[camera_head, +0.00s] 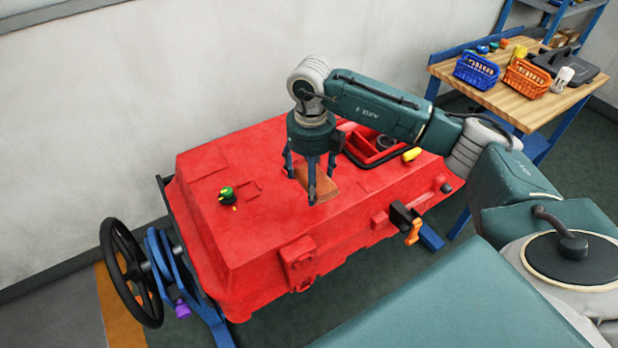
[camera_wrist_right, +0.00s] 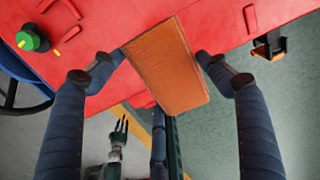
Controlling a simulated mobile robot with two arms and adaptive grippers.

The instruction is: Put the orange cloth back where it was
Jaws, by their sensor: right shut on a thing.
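The orange cloth (camera_head: 322,184) looks like a flat brown-orange rectangle, above the red scrubber tank (camera_head: 255,225). My right gripper (camera_head: 311,176) points down over the tank's top and is shut on the cloth. In the right wrist view the cloth (camera_wrist_right: 168,68) lies between the spread-looking fingers, slightly tilted. I cannot tell whether the cloth touches the tank top. What looks like my left gripper (camera_wrist_right: 118,132) shows small at the bottom of the right wrist view, well away from the cloth; its opening is unclear.
A green knob (camera_head: 227,194) stands on the tank top. A red tray (camera_head: 372,148) and a yellow-handled item (camera_head: 411,154) are behind my right arm. A black handwheel (camera_head: 132,272) is at left. A workbench (camera_head: 511,104) holds blue (camera_head: 476,71) and orange baskets (camera_head: 527,77).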

